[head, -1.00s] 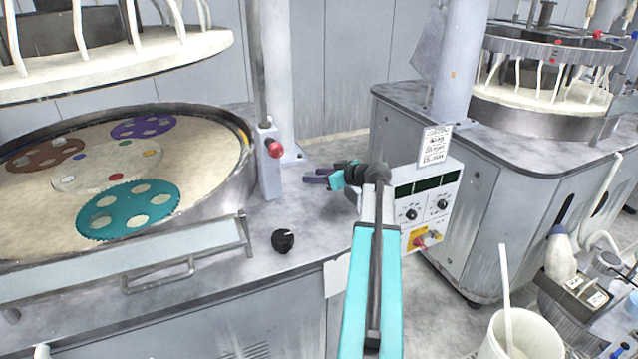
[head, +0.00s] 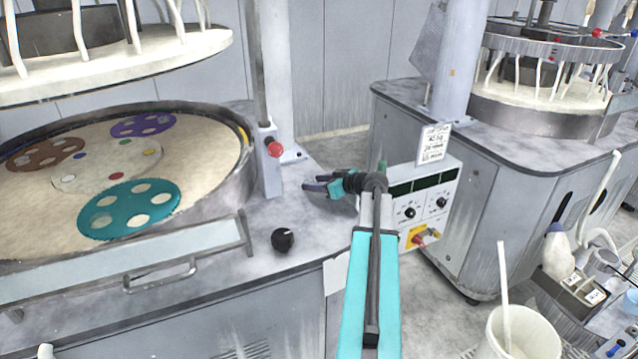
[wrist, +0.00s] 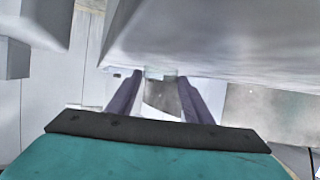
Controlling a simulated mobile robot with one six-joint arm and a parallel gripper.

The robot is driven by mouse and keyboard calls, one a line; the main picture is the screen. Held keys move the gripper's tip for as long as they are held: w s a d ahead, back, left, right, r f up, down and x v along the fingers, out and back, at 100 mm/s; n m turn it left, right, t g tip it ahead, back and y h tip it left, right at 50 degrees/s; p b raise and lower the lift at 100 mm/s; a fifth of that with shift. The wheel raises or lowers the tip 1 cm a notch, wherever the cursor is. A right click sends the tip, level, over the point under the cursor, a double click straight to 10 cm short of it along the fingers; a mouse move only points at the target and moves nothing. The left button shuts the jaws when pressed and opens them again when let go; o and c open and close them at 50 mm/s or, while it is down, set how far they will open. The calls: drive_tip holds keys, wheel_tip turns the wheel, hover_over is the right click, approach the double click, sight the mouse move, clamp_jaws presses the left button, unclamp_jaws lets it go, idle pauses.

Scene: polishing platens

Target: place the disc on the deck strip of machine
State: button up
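My gripper (head: 318,184) is at the end of my teal arm, above the right part of the near machine's deck (head: 235,268). In the wrist view its two dark purple fingers (wrist: 156,92) stand apart. I see no disc clearly held between them; a small pale patch shows by the fingertips, and I cannot tell what it is. On the round platen (head: 35,215) lie a teal toothed disc (head: 128,210), a purple one (head: 142,126) and a brown one (head: 45,154), each with holes. Which disc is meant is not clear.
A black knob (head: 283,239) stands on the deck. A post with a red button (head: 274,149) rises left of my gripper. A control box (head: 425,205) is at the right. A pale guard with a handle (head: 130,268) runs along the platen's front. A white bucket (head: 520,335) stands lower right.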

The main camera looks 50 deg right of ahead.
drive_tip(key=shift+o, duration=1.3)
drive_tip(key=shift+r, duration=0.2)
drive_tip(key=shift+s, duration=0.4)
drive_tip(key=b+v, duration=0.4)
drive_tip(key=v, duration=0.7)
drive_tip(key=shift+r, duration=0.15)
drive_tip(key=shift+s, duration=0.1)
